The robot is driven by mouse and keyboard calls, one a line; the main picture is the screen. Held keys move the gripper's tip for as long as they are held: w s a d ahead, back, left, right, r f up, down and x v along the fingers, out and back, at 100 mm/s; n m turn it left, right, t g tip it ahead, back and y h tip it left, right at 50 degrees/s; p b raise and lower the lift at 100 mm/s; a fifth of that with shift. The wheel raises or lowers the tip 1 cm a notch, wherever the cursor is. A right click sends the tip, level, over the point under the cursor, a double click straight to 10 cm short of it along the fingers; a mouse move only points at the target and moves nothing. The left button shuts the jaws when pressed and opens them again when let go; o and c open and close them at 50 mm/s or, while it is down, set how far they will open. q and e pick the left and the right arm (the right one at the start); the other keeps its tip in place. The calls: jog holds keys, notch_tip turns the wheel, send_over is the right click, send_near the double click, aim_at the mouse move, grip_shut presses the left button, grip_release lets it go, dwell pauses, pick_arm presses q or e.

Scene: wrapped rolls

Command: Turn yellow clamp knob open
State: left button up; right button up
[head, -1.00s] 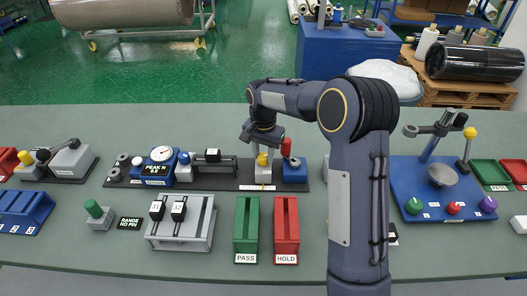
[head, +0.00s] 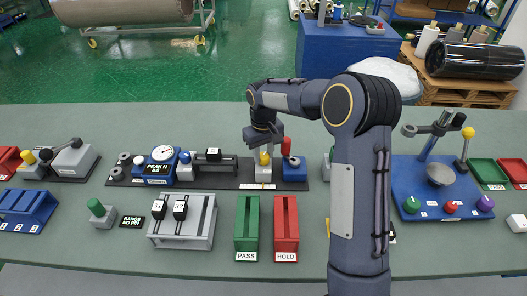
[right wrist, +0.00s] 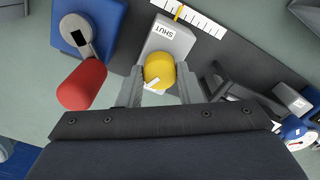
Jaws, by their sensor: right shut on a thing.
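The yellow clamp knob (right wrist: 158,70) sits on a grey clamp block (right wrist: 172,38) in the right wrist view, between the two fingers of my right gripper (right wrist: 158,88). The fingers are shut on the knob from both sides. The block carries a "SHUT" label beside a white scale with a yellow pointer (right wrist: 179,12). In the head view the knob (head: 264,159) shows small below my right gripper (head: 262,140), on the dark rail. A white mark shows on the knob's near side. My left gripper is not in view.
A red handle (right wrist: 82,84) on a blue block (right wrist: 68,28) stands close beside the knob. A blue peak gauge (head: 160,166) is on the same rail to the left. Green PASS (head: 246,222) and red HOLD (head: 285,222) trays lie in front.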

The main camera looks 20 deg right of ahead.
aim_at(263, 155)
jog(key=n, duration=0.4)
jog(key=shift+r+n, duration=0.1)
jog(key=shift+n, duration=0.6)
jog(key=o, duration=1)
notch_tip(263, 155, up, 8)
jog(key=shift+f, duration=0.2)
jog(key=shift+r, duration=0.1)
